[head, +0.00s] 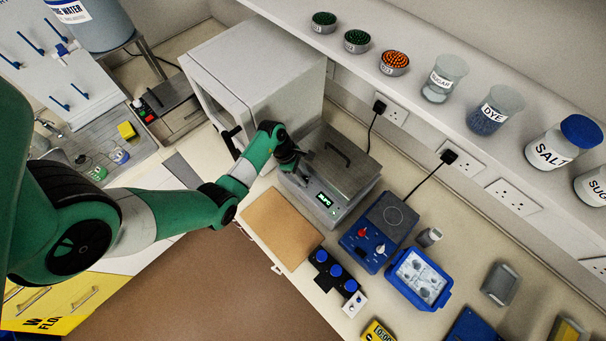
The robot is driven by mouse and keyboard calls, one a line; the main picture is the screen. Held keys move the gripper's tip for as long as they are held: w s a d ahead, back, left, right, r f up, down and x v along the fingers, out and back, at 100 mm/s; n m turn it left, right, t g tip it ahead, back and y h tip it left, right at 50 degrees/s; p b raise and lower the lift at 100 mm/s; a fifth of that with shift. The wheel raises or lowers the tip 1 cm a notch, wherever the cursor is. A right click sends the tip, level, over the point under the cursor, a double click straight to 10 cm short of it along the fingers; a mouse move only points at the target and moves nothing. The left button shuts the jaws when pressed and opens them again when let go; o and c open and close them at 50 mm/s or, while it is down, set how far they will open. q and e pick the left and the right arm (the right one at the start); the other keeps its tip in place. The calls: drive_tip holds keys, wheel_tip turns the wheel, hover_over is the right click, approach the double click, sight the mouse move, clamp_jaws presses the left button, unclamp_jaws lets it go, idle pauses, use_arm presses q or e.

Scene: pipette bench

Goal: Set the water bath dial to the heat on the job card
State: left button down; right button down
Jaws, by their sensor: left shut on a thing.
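The water bath (348,190) is a grey metal box with a lid and a dark lid handle, standing against the wall. A small lit green display (325,199) shows on its front; its digits are too small to read. My left gripper (293,163) is at the left end of the bath's front, shut on what appears to be the dial. The dial itself is hidden behind the gripper. I cannot pick out a readable job card. My right gripper is not in view.
A brown board (281,228) lies in front of the bath. A white cabinet (255,80) stands behind my left arm. Jars, including salt (563,143), line the shelf above.

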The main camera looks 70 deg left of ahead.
use_arm(q)
drive_tip(key=m+g+h+b, duration=0.1)
drive_tip(key=m, duration=0.2)
drive_tip(key=shift+w+m, duration=0.15)
drive_tip(key=shift+m, duration=0.25)
drive_tip(key=shift+a+m+g+h+b, duration=0.15)
drive_tip(key=shift+m+g+b, duration=0.25)
drive_tip(key=shift+m, duration=0.6)
drive_tip(key=shift+d+m+g+h+b, duration=0.15)
drive_tip(key=shift+m+g+b, duration=0.25)
drive_tip(key=shift+m, duration=0.6)
drive_tip(key=shift+a, duration=0.1)
drive_tip(key=c, duration=0.6)
unclamp_jaws()
